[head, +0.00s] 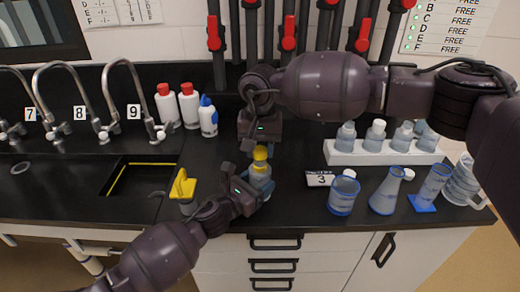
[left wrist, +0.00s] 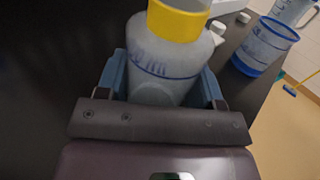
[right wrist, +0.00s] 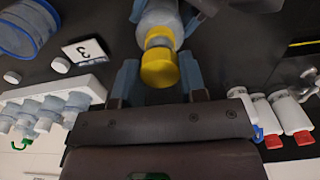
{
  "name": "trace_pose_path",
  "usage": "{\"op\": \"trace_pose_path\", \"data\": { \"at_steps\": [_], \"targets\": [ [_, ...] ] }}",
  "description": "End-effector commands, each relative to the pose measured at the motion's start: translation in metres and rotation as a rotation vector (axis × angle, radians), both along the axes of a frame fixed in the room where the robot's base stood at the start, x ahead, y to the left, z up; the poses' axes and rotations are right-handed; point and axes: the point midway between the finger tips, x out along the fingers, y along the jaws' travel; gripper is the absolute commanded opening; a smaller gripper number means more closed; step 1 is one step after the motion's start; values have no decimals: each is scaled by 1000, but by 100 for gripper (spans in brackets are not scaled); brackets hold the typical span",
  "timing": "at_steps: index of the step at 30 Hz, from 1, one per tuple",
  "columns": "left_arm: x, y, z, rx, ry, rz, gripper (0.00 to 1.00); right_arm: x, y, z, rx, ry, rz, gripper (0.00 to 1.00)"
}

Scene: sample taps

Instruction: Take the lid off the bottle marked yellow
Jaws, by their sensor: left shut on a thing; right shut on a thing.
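The bottle (head: 259,183) is translucent with a yellow band (left wrist: 178,24) around its neck and a yellow lid (right wrist: 159,68) at its top. It stands upright near the counter's front, below my right gripper. My left gripper (head: 250,190) is shut on the bottle body, a blue finger on each side; the left wrist view also shows the bottle body (left wrist: 160,70). My right gripper (head: 259,143) is above the bottle and shut on the yellow lid, which sits between its fingers in the right wrist view. Whether the lid still touches the neck is unclear.
A yellow-topped object (head: 183,186) stands left of the bottle, beside the sink (head: 125,178). White bottles with red and blue caps (head: 188,105) stand behind. At right are a number 3 sign (head: 319,179), a blue-rimmed beaker (head: 343,195), a flask (head: 386,192) and a white bottle rack (head: 350,157).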

Motion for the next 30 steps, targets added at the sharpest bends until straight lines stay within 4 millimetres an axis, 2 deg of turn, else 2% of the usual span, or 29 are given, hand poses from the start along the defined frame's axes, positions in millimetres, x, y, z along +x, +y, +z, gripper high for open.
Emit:
{"op": "trace_pose_path", "data": {
  "at_steps": [9, 20, 27, 28, 30],
  "targets": [
    [0, 0, 0, 0, 0, 0, 0, 0, 0, 2, 0, 0, 0, 10],
    [0, 0, 0, 0, 0, 0, 0, 0, 0, 37, -1, -1, 0, 10],
    [0, 0, 0, 0, 0, 0, 0, 0, 0, 40, 0, 0, 0, 10],
    [0, 0, 0, 0, 0, 0, 63, 0, 0, 40, 0, 0, 0, 10],
    [0, 0, 0, 0, 0, 0, 73, 0, 0, 40, 0, 0, 0, 10]
  ]
}}
